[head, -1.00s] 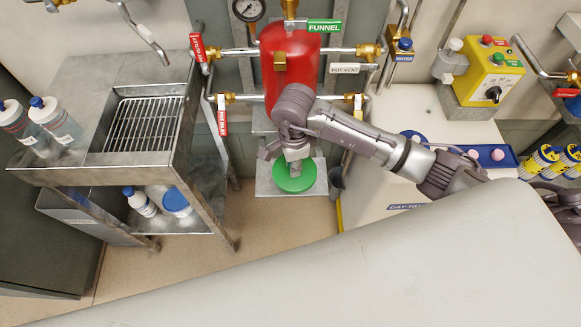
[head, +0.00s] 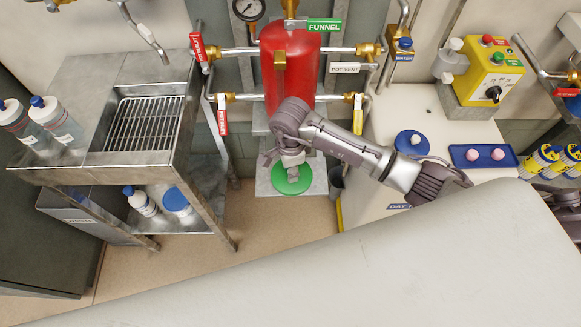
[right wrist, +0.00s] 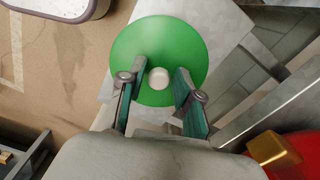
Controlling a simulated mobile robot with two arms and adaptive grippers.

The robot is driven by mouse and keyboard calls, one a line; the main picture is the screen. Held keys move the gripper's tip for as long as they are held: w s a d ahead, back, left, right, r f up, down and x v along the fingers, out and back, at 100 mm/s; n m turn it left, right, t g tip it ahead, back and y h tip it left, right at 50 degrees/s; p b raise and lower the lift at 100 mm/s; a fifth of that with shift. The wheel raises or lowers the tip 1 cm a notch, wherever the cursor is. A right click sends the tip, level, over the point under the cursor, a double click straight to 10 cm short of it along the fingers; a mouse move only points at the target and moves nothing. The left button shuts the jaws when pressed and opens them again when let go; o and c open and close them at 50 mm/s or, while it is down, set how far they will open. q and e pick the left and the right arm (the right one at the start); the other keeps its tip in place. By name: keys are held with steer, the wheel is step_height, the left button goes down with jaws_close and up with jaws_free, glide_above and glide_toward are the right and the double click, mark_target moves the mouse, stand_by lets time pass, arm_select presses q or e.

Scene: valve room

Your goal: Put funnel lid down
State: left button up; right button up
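The funnel lid is a green disc with a small pale knob, over the grey plate (head: 262,186) below the red vessel. In the head view the lid (head: 292,182) is partly covered by my right gripper (head: 292,166). In the right wrist view the whole lid (right wrist: 185,45) shows, lying flat. The knob (right wrist: 158,78) stands between the two fingers of my right gripper (right wrist: 161,78), with a gap on each side. This gripper is open around the knob. The lid appears to rest on the plate. My left gripper is out of view.
The red vessel (head: 285,65) with its pipes and valves stands just behind my right gripper. A metal cart (head: 145,110) is to the left. The pale tank (head: 400,125) to the right carries a blue lid (head: 411,143) and a blue tray (head: 482,155).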

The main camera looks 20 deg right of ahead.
steer(key=shift+o, duration=0.5)
steer(key=shift+r, duration=0.1)
steer(key=shift+r, duration=0.2)
step_height(320, 180, up, 12)
steer(key=shift+f, duration=0.15)
